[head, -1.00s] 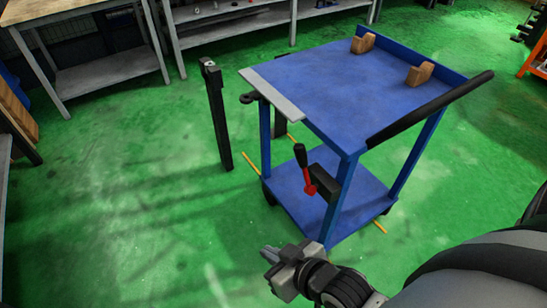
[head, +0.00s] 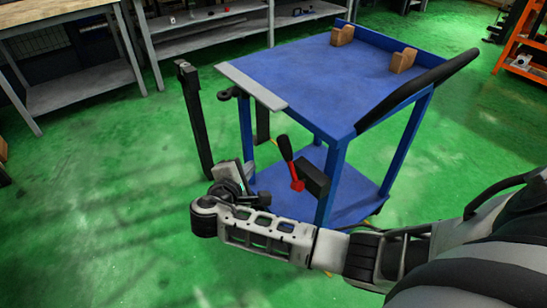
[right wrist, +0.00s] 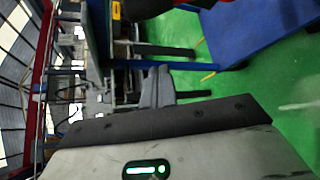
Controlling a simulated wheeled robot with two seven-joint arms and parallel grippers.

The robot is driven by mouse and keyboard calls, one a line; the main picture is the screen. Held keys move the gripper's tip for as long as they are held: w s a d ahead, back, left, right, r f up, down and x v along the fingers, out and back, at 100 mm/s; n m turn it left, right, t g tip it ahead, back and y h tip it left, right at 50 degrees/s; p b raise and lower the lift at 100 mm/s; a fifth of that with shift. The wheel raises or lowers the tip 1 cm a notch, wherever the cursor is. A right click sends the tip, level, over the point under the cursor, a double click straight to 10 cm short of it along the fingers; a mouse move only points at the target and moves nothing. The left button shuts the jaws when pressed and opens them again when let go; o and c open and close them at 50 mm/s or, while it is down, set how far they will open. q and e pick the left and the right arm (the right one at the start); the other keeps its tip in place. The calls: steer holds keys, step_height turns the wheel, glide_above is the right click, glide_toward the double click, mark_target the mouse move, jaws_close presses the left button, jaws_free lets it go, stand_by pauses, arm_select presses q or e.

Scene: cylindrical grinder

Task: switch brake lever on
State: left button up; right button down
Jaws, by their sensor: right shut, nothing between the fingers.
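The brake lever (head: 290,165) is on the near side of the blue cart (head: 310,75), by a front leg. It has a black handle and a red base, and the handle points up and leans slightly left. My right gripper (head: 247,174) is shut and empty. In the head view it shows left of the lever, apart from it, partly hidden by my own wrist. In the right wrist view the grey fingers (right wrist: 156,86) are close together with nothing between them. The lever cannot be made out clearly there. My left gripper is not in view.
A black post (head: 194,120) stands left of the cart. Two wooden blocks (head: 342,33) sit at the far edge of the cart top. Grey workbenches (head: 75,88) stand behind.

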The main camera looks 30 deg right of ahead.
mark_target(290, 162)
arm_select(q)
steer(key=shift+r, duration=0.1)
arm_select(e)
steer(key=shift+r, duration=0.2)
steer(key=shift+d, duration=0.1)
steer(key=b+x, duration=0.2)
steer(key=x, duration=0.8)
arm_select(q)
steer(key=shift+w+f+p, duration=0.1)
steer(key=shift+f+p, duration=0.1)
steer(key=shift+p, duration=0.6)
arm_select(e)
steer(key=s+r, duration=0.1)
steer(key=s+d+r, duration=0.1)
steer(key=s, duration=0.1)
steer(key=shift+d, duration=0.15)
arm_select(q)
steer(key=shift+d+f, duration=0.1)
arm_select(e)
steer(key=shift+s, duration=0.1)
